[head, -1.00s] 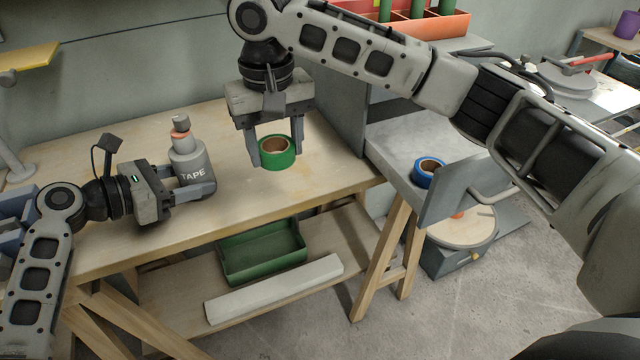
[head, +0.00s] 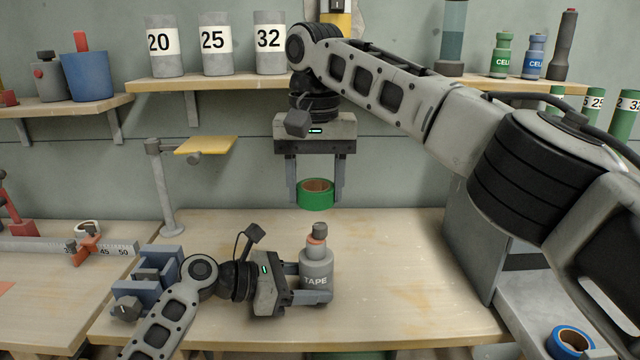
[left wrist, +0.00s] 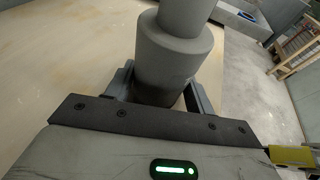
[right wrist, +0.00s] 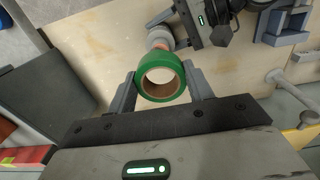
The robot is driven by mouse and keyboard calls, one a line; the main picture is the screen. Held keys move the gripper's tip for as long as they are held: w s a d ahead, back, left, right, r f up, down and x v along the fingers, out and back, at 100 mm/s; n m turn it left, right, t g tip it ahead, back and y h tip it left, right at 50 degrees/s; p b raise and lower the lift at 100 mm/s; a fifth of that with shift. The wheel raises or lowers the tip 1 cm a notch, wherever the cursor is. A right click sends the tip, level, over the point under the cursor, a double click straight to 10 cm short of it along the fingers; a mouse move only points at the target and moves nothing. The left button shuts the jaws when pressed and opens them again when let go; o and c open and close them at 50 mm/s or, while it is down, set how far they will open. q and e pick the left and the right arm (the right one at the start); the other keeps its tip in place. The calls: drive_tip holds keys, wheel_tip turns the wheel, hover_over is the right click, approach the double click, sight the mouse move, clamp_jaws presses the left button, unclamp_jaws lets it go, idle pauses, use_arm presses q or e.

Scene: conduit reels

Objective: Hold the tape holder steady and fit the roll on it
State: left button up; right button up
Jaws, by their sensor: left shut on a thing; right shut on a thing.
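The grey tape holder (head: 317,268), labelled TAPE, stands upright on the workbench with a narrower neck, an orange ring and a dark cap on top. My left gripper (head: 312,296) is shut on its lower body; the left wrist view shows the holder (left wrist: 172,62) between the fingers. My right gripper (head: 316,196) is shut on the green tape roll (head: 316,194) and holds it in the air above the holder, apart from it. The right wrist view shows the roll (right wrist: 161,78) gripped across its outside, its hole open, with the holder (right wrist: 160,38) partly hidden beyond it.
The workbench (head: 400,275) is clear right of the holder. A blue tape roll (head: 570,342) lies on the grey surface at lower right. A blue vise-like block (head: 150,285) and a lamp-like stand (head: 168,190) are at left. Shelves with labelled cylinders (head: 215,45) run behind.

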sight(316, 226)
drive_tip(key=shift+f, duration=1.75)
drive_tip(key=shift+f, duration=2.95)
idle(0.9)
drive_tip(key=o, duration=0.9)
wheel_tip(316, 226, up, 12)
idle(0.4)
use_arm(q)
drive_tip(key=o, duration=0.8)
drive_tip(key=shift+o, duration=0.2)
